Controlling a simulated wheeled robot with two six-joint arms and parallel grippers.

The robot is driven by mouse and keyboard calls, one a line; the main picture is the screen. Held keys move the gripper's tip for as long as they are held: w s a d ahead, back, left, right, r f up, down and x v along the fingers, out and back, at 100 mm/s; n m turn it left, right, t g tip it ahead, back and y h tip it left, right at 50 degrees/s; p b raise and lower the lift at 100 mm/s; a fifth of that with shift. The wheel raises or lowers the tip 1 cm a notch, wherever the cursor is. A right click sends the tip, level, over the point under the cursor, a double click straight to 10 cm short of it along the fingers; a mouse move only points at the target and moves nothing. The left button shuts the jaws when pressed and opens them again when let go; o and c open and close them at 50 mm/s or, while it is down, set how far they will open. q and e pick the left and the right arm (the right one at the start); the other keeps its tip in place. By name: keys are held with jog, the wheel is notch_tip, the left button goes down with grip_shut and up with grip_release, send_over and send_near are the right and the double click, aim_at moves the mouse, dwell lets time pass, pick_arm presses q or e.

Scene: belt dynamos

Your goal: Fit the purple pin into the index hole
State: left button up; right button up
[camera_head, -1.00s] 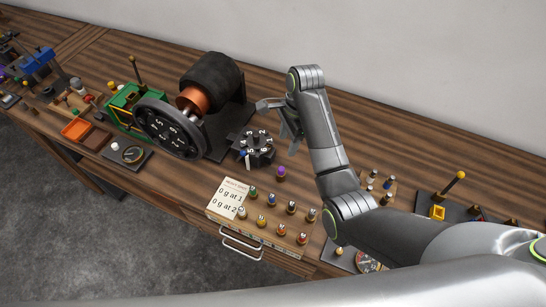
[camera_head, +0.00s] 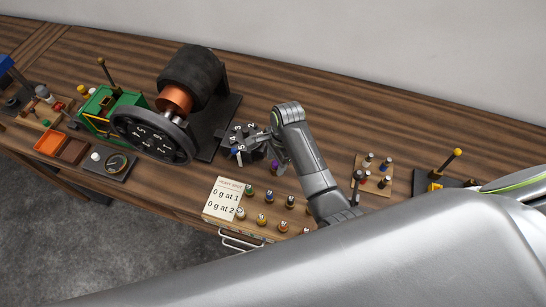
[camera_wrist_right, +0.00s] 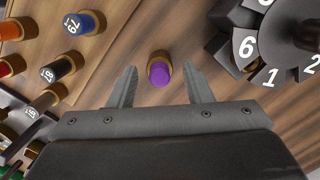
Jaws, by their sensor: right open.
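The purple pin (camera_wrist_right: 159,73) stands on the wooden bench in a tan collar, with its rounded purple top up. In the head view the pin (camera_head: 274,167) shows just below my right gripper (camera_head: 268,150). In the right wrist view my right gripper (camera_wrist_right: 158,88) is open, with one fingertip on each side of the pin's top and gaps visible. A black numbered wheel (camera_head: 237,148) is close to the left of the gripper, partly covered by it. I cannot make out the index hole. My left gripper is not in view.
A dynamo with a large numbered handwheel (camera_head: 150,137) and a copper coil (camera_head: 174,98) stands to the left. Several numbered pegs stand in front by a paper card (camera_head: 225,199). A small peg board (camera_head: 373,171) is to the right. The bench behind is clear.

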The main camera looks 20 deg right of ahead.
aim_at(273, 164)
jog(key=shift+c, duration=0.2)
grip_shut()
jog(key=shift+r, duration=2.3)
